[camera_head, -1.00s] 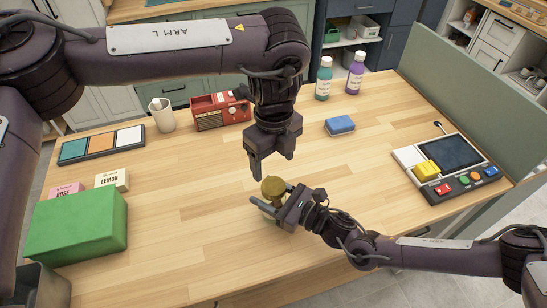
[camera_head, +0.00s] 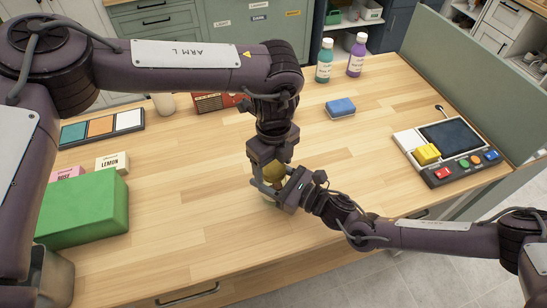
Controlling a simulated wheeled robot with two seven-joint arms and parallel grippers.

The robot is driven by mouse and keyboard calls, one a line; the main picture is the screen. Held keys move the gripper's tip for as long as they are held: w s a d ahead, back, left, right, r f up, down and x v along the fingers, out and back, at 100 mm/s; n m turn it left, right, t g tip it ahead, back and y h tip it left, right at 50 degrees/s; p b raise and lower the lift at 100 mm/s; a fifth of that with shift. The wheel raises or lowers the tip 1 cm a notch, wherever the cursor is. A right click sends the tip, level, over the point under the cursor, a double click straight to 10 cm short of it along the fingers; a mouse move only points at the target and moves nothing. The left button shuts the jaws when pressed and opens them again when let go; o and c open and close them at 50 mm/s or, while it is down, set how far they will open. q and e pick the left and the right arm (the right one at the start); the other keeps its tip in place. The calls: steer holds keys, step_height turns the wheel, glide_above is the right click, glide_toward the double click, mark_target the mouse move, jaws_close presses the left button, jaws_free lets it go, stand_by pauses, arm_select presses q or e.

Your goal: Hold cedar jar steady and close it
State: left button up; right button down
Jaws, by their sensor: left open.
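The cedar jar (camera_head: 269,203) stands near the table's front middle, mostly hidden by my grippers. Its round yellow-brown lid (camera_head: 274,174) sits at the top of the jar; whether it is fully seated cannot be seen. My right gripper (camera_head: 274,193) comes in from the right, with its fingers on either side of the jar and seemingly shut on it. My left gripper (camera_head: 272,168) points down from above. It is open, with its fingers on either side of the lid; contact with the lid cannot be made out.
A green box (camera_head: 85,210) and small soap boxes (camera_head: 112,162) stand at the left. A red radio (camera_head: 215,102), a blue sponge (camera_head: 340,107) and two bottles (camera_head: 356,55) are at the back. A button panel (camera_head: 447,150) is at the right. The wooden table (camera_head: 370,165) is clear around the jar.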

arm_select(q)
steer(key=c, duration=1)
steer(key=o, duration=1.2)
steer(key=shift+c, duration=0.2)
step_height(320, 180, up, 12)
arm_select(e)
steer(key=shift+c, duration=2.1)
jaws_free()
